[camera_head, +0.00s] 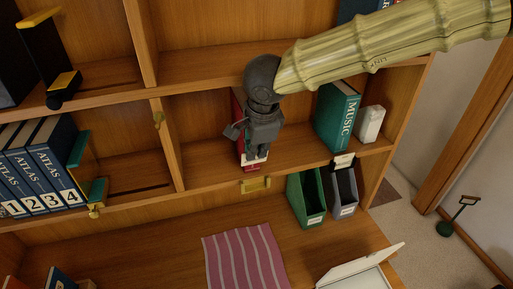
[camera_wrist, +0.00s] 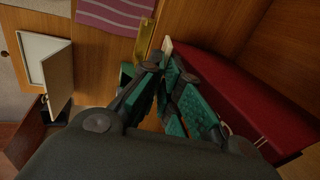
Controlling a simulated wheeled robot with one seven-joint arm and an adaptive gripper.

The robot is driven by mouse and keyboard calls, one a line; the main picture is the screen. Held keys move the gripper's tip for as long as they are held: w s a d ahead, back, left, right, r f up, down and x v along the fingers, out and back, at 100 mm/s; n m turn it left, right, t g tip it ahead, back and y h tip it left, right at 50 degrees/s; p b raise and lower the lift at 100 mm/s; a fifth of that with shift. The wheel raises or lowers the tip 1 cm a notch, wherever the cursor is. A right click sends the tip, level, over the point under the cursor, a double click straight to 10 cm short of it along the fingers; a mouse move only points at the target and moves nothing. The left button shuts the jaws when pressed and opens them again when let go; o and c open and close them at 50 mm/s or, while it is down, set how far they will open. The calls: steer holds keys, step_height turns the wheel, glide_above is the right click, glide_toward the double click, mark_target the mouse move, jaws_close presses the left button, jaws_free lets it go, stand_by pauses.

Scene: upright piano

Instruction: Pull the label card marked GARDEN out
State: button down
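My gripper (camera_head: 258,156) reaches down in front of a red upright file or book (camera_head: 240,131) in the middle shelf bay. A white card-like piece (camera_head: 262,160) shows low on the red front, partly hidden by my fingers; its lettering is not readable, so I cannot tell whether it says GARDEN. In the wrist view my fingertips (camera_wrist: 163,62) are close together, right at the pale edge of this piece (camera_wrist: 167,45), with the red side (camera_wrist: 225,85) to the right. Whether they are closed on the card is not clear.
A brass label holder (camera_head: 255,185) is on the shelf edge just below. The teal MUSIC book (camera_head: 337,117) and a white block (camera_head: 370,123) stand to the right. Green (camera_head: 305,197) and grey (camera_head: 344,190) files stand below. A pink striped cloth (camera_head: 245,257) lies on the lower surface.

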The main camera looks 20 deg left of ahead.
steer(key=shift+r+p, duration=0.8)
steer(key=shift+r, duration=2)
